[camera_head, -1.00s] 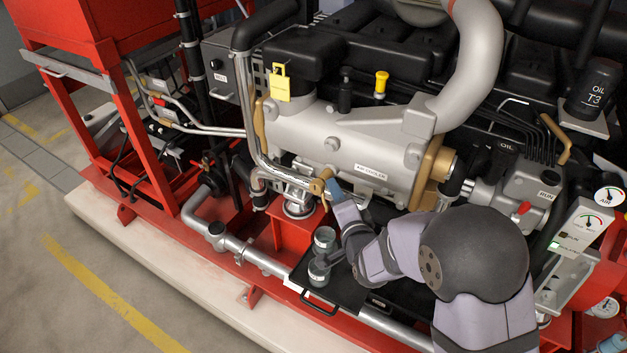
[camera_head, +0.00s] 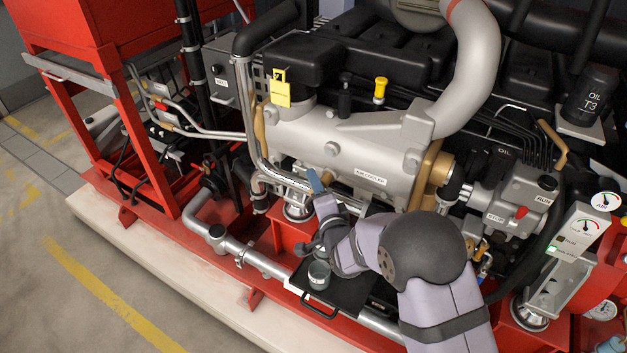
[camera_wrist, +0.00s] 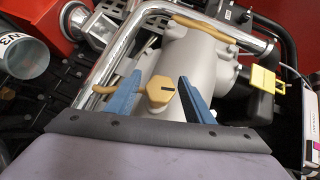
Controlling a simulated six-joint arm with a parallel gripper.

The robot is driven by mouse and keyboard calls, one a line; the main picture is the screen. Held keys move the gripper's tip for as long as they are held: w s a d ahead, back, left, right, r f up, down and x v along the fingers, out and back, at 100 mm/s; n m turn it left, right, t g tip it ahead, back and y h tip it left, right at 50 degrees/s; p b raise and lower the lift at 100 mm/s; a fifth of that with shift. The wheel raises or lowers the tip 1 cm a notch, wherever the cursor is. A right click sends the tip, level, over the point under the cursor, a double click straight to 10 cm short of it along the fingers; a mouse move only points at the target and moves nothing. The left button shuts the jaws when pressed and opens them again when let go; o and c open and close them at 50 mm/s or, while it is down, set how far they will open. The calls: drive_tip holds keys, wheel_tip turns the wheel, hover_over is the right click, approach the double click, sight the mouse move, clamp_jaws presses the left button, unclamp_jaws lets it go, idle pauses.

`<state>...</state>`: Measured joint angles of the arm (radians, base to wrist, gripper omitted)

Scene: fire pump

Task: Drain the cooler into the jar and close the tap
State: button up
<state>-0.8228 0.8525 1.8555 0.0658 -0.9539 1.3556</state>
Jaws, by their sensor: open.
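The silver air cooler (camera_head: 345,158) lies across the middle of the head view. The brass tap (camera_wrist: 158,92), with a hexagonal, dark-slotted face, shows in the wrist view, and a brass lever (camera_wrist: 106,89) lies to its left. My gripper (camera_wrist: 163,83) is open, its blue fingers on either side of the tap with a visible gap at the right finger. In the head view my gripper (camera_head: 314,181) is below the cooler's left part and hides the tap. The glass jar (camera_head: 319,274) stands upright on the black tray. Its fill level is unclear.
The black tray (camera_head: 352,291) has a front handle (camera_head: 319,309). A shiny pipe (camera_wrist: 112,62) runs close to my left finger in the wrist view. A yellow tag (camera_head: 280,88) hangs above the cooler. Open floor (camera_head: 65,300) lies at front left.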

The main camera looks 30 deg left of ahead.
drive_tip(key=shift+p+x, duration=0.3)
drive_tip(key=shift+x, duration=1)
drive_tip(key=c, duration=1)
